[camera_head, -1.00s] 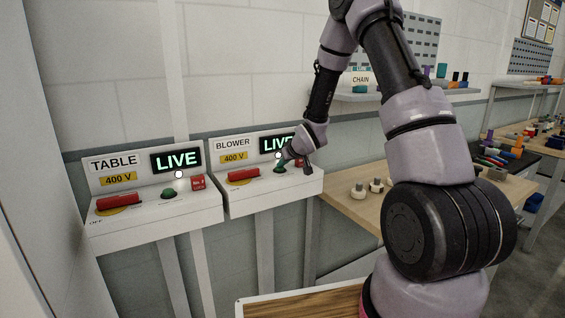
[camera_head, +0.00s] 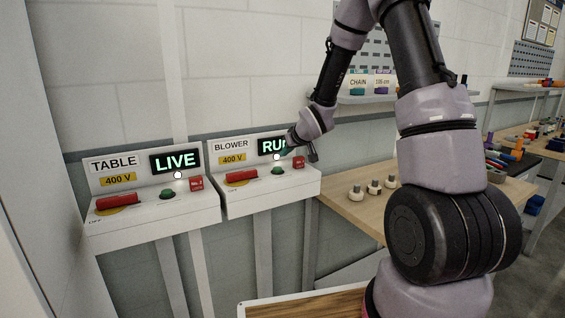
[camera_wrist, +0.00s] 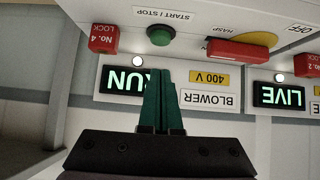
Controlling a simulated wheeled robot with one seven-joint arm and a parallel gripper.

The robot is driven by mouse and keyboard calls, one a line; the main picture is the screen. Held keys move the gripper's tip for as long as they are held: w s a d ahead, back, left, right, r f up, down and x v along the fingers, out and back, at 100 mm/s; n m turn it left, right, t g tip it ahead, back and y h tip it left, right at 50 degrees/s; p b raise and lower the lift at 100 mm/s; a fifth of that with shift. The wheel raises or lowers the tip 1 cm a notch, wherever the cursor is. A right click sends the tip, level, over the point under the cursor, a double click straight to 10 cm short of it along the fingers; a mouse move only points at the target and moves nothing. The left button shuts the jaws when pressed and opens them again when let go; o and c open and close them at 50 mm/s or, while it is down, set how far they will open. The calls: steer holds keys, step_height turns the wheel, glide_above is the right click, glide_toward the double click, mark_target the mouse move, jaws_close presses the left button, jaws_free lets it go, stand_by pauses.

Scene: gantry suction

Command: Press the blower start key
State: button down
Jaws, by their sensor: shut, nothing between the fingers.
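The blower control box (camera_head: 270,193) is on the wall, right of the table box. Its green start/stop key (camera_head: 278,170) stands clear, and it also shows in the wrist view (camera_wrist: 160,36). The blower display (camera_head: 270,147) reads "RU" with the rest hidden by my arm; in the wrist view the display (camera_wrist: 125,81) reads "RUN", its R partly covered. My gripper (camera_wrist: 160,75) is shut and empty, its green fingers together and apart from the key. In the head view my wrist covers most of the fingers.
The table box (camera_head: 150,206) on the left has a display (camera_head: 176,160) reading "LIVE". Beside the blower key are a red handle (camera_head: 242,176) and a red No. 4 lock (camera_head: 298,162). A wooden bench (camera_head: 350,204) with small knobs stands to the right.

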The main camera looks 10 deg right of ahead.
steer(key=shift+v, duration=2.3)
steer(key=shift+r, duration=0.1)
steer(key=s+d+r+m+g+h, duration=0.1)
steer(key=s+d+r+m+h, duration=0.4)
steer(key=s+r, duration=0.7)
steer(key=s+r+m+g+y, duration=0.1)
steer(key=s+r+y, duration=0.1)
steer(key=s, duration=0.8)
steer(key=s+r+m+y, duration=0.2)
steer(key=s+r, duration=0.3)
steer(key=s, duration=0.5)
steer(key=shift+s+a+g, duration=0.2)
steer(key=shift+s+g, duration=0.15)
steer(key=shift+g, duration=0.05)
